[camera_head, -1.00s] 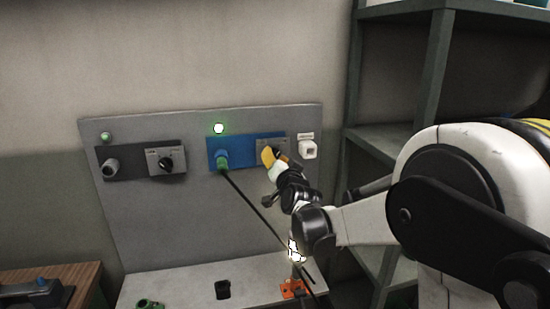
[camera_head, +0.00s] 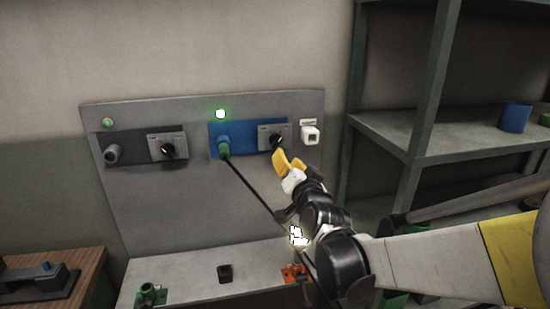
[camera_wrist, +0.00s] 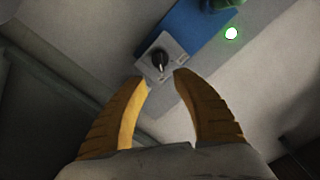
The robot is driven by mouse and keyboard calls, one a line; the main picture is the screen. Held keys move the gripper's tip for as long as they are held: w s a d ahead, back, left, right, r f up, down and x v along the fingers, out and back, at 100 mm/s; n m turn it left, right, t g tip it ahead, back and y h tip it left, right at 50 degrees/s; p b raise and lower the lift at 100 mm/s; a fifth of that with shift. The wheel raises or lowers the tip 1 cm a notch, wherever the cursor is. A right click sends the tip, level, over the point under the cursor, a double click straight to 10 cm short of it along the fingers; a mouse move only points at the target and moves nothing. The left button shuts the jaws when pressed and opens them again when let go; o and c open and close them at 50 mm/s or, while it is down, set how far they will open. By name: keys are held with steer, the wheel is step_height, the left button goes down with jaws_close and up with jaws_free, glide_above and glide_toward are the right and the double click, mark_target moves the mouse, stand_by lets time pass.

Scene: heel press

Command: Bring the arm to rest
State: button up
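My gripper (camera_head: 289,161) has yellow fingers and is in front of the grey panel, just below and right of the blue module's black knob (camera_head: 277,141). In the wrist view my gripper (camera_wrist: 157,80) has its two fingers apart with nothing between the tips. The knob (camera_wrist: 160,60) shows just beyond the fingertips, apart from them. The blue module (camera_head: 233,140) has a green plug (camera_head: 223,147) with a black cable in its left side. A green light (camera_head: 221,114) glows above it. My arm reaches in from the lower right.
A dark module with a second knob (camera_head: 169,149) is on the panel's left. A white socket (camera_head: 310,134) is on its right. Below, the ledge (camera_head: 190,278) holds green, black and orange parts. A shelf (camera_head: 470,140) with a blue container (camera_head: 515,117) stands at right.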

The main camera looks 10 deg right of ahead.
steer(key=shift+s, duration=0.1)
steer(key=s+f+n+g, duration=0.2)
steer(key=s+f+g, duration=0.1)
steer(key=s, duration=0.6)
steer(key=s+f+n+g, duration=0.2)
steer(key=s+f+g, duration=0.2)
steer(key=s, duration=0.6)
steer(key=s+f+n+g, duration=0.3)
steer(key=s+f, duration=0.3)
steer(key=s, duration=0.4)
steer(key=shift+f+g, duration=0.4)
